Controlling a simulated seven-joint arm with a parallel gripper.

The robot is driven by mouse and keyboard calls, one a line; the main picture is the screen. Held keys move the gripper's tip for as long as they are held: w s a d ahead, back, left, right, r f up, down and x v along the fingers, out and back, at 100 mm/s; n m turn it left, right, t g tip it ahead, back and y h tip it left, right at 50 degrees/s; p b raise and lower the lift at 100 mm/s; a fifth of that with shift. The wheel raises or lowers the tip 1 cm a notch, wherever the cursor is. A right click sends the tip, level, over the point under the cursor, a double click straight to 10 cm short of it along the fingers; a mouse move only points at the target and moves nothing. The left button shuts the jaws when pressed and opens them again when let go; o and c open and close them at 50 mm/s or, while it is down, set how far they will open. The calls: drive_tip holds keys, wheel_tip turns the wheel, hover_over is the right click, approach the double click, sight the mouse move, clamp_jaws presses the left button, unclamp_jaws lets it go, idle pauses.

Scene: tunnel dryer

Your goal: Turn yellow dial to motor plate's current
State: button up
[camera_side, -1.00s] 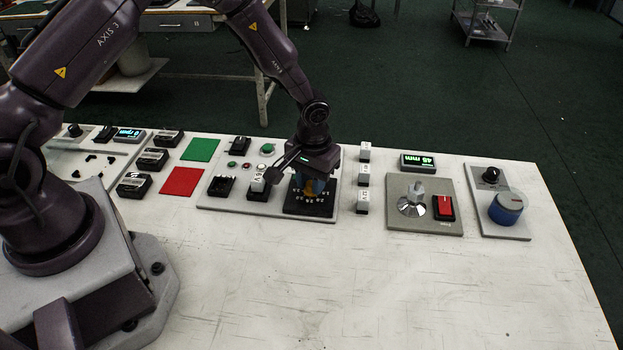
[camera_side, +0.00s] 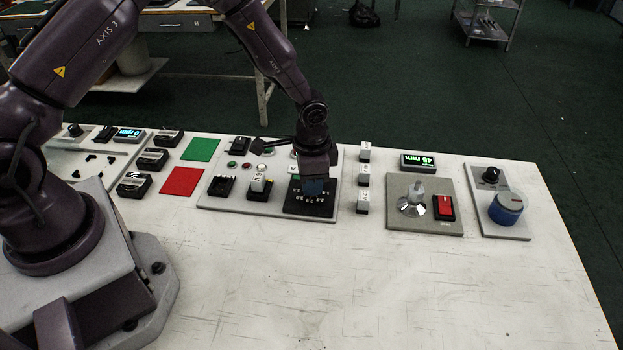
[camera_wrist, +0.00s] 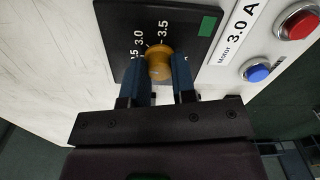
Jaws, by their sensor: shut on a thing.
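The yellow dial (camera_wrist: 158,62) shows in the wrist view on a black scale plate (camera_wrist: 120,18). My gripper (camera_wrist: 156,78) is shut on the dial, with one blue finger on each side. The numbers 3.0 and 3.5 can be read on the scale beyond the dial, and another number ending in 5 is partly cut off. The dial's pointer is hard to make out. The motor plate (camera_wrist: 238,30) reads "Motor 3.0 A". In the side view my gripper (camera_side: 314,188) points down at the black scale plate (camera_side: 322,212) and hides the dial.
In the wrist view a red button (camera_wrist: 298,22) and a blue button (camera_wrist: 257,72) lie right of the motor plate. In the side view, white blocks (camera_side: 363,174) stand right of the panel. A black socket with a white block (camera_side: 260,186) stands close left.

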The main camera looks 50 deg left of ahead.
drive_tip(key=m, duration=0.6)
drive_tip(key=shift+m, duration=0.3)
idle(0.4)
drive_tip(key=o, duration=0.9)
drive_tip(key=shift+o, duration=0.2)
wheel_tip(320, 180, up, 13)
drive_tip(key=shift+s, duration=0.15)
